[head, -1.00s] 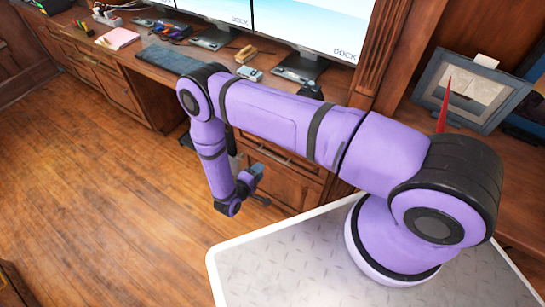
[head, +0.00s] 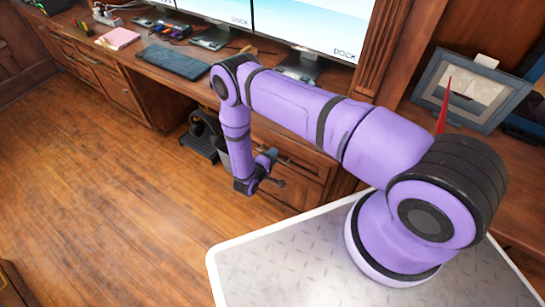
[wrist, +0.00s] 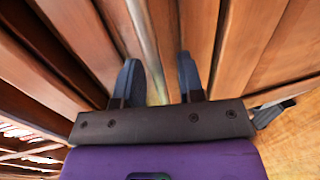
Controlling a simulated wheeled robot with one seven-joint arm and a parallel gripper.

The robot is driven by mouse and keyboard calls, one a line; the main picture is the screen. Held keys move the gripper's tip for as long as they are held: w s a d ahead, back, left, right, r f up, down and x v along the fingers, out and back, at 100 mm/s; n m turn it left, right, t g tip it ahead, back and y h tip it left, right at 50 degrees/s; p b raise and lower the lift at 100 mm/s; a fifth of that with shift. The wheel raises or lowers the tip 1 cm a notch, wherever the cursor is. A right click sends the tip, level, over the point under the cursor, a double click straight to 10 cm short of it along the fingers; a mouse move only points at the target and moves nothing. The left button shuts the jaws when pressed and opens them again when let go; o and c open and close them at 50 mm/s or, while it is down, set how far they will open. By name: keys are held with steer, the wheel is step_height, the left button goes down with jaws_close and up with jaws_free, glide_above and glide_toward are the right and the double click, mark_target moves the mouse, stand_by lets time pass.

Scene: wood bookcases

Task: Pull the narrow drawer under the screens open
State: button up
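The narrow wooden drawer (head: 306,157) is in the desk front under the screens, partly hidden by my arm in the head view. It looks shut there. Its pale metal bar handle (wrist: 144,30) runs lengthwise in the wrist view, against brown wood panels. My gripper (wrist: 160,75) is open, with its two dark fingers apart. The bar passes into the gap between the fingers, closer to the left one. I cannot tell whether it touches. In the head view my gripper (head: 275,168) is at the drawer front, and its fingertips are too small to make out.
Screens (head: 305,25) and a keyboard (head: 173,61) are on the desk above. A dark object (head: 203,135) stands on the floor in the knee space left of the drawers. A picture frame (head: 472,90) stands at right. The wooden floor (head: 130,200) at left is clear.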

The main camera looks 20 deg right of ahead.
jaws_close()
steer(key=f+v, duration=0.3)
steer(key=v, duration=1.5)
steer(key=s+a+f+v, duration=0.1)
steer(key=f+v, duration=0.3)
steer(key=v, duration=1.4)
steer(key=shift+s+a, duration=0.2)
steer(key=shift+a, duration=0.1)
jaws_free()
steer(key=v, duration=1)
steer(key=shift+s+a, duration=0.25)
steer(key=shift+a, duration=0.05)
steer(key=shift+r, duration=0.1)
